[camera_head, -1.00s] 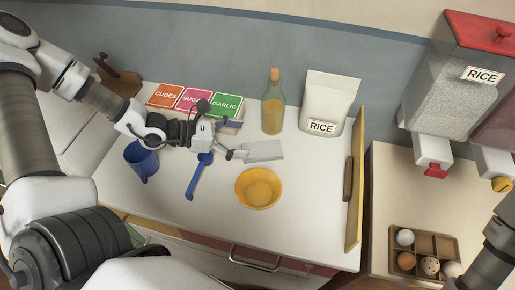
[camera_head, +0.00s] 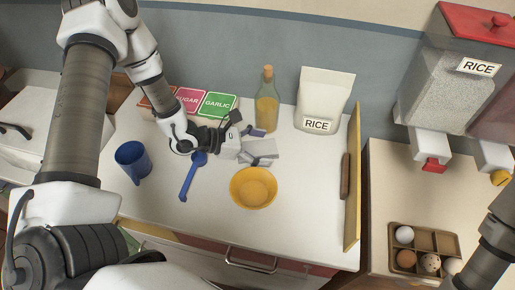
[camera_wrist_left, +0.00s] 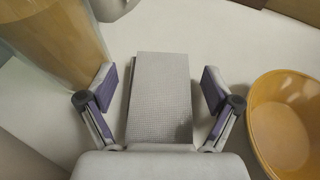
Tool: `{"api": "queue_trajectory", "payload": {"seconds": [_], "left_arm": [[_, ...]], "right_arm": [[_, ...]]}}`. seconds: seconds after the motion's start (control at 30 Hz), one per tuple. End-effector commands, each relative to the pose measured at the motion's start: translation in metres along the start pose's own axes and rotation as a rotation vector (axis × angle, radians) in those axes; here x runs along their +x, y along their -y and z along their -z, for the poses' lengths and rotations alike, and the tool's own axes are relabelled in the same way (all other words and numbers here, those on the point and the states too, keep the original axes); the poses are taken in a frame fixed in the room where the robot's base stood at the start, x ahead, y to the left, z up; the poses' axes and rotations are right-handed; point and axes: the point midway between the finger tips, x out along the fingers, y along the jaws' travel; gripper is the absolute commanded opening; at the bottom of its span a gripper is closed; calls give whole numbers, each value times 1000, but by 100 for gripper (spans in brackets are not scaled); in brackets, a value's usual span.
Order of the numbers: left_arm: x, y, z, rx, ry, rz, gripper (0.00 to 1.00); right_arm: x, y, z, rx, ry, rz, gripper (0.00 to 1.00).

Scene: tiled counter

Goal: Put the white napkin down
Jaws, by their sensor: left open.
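The white napkin (camera_wrist_left: 158,100) looks like a folded, light grey textured rectangle in the left wrist view. It lies between the spread fingers of my left gripper (camera_wrist_left: 159,92), with a gap on each side. In the head view the napkin (camera_head: 262,149) is on the counter between the bottle and the yellow bowl, partly covered by my left gripper (camera_head: 256,152). The left gripper is open. Whether the napkin's underside rests flat is hard to tell. Part of my right arm shows at the right edge, but its gripper is out of view.
The yellow bowl (camera_head: 253,190) stands close in front of the napkin, and the oil bottle (camera_head: 267,103) close behind. A blue utensil (camera_head: 187,181) and a blue mug (camera_head: 133,160) are to the left. The rice bag (camera_head: 322,100) and an upright wooden board (camera_head: 354,190) are to the right.

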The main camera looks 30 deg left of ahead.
Motion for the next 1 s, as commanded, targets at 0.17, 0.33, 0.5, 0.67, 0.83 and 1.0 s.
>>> {"api": "queue_trajectory", "payload": {"seconds": [0.17,0.33,0.5,0.67,0.83,1.0], "left_arm": [[0,0,0,0,0,0,54],[0,0,0,0,-1,0,30],[0,0,0,0,-1,0,25],[-2,0,-3,0,-1,0,25],[-10,0,-24,2,3,-1,25],[-27,-1,-65,4,7,-3,25]], "right_arm": [[0,0,0,0,0,0,100],[0,0,0,0,0,0,100],[0,0,0,0,0,0,100],[0,0,0,0,0,0,100],[2,0,0,0,0,0,100],[4,0,0,0,0,0,100]]}}
